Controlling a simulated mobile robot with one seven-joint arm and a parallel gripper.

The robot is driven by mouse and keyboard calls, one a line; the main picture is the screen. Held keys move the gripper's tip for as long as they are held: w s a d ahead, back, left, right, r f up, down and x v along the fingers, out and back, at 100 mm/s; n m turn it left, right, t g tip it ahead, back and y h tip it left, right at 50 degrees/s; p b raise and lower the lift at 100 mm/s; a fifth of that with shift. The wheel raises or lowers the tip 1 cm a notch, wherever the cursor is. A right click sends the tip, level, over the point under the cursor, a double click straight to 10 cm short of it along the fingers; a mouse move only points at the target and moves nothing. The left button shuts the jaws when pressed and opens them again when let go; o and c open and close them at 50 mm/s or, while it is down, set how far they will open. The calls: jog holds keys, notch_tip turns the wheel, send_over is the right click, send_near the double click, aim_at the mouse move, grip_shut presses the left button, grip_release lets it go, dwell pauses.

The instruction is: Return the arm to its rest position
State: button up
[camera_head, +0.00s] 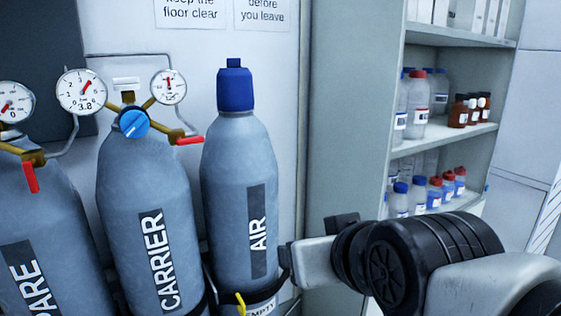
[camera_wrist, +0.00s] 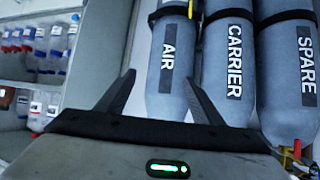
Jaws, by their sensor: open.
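My gripper (camera_wrist: 160,98) shows in the wrist view with its two dark fingers spread apart and nothing between them. Beyond the fingers stands the grey AIR cylinder (camera_wrist: 171,70). In the head view my arm reaches in from the lower right, and its end lies just right of the lower part of the AIR cylinder (camera_head: 233,160), which wears a blue cap (camera_head: 235,88). I cannot tell in the head view whether they touch; the fingers are not visible there.
The CARRIER cylinder (camera_head: 150,205), with gauges and a blue knob (camera_head: 133,123), and the SPARE cylinder (camera_head: 40,230) stand to the left. Shelves (camera_head: 450,140) with several bottles stand behind my arm at the right. A yellow tag (camera_head: 240,303) hangs low at the AIR cylinder.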

jog(key=s+d+f+m+g+h, duration=0.35)
jog(key=s+d+f, duration=0.3)
jog(key=d, duration=0.25)
notch_tip(320, 180, up, 16)
jog(key=s+g+p, duration=0.1)
jog(key=p, duration=1.5)
jog(key=shift+d+r+p, duration=0.25)
jog(key=shift+p, duration=0.1)
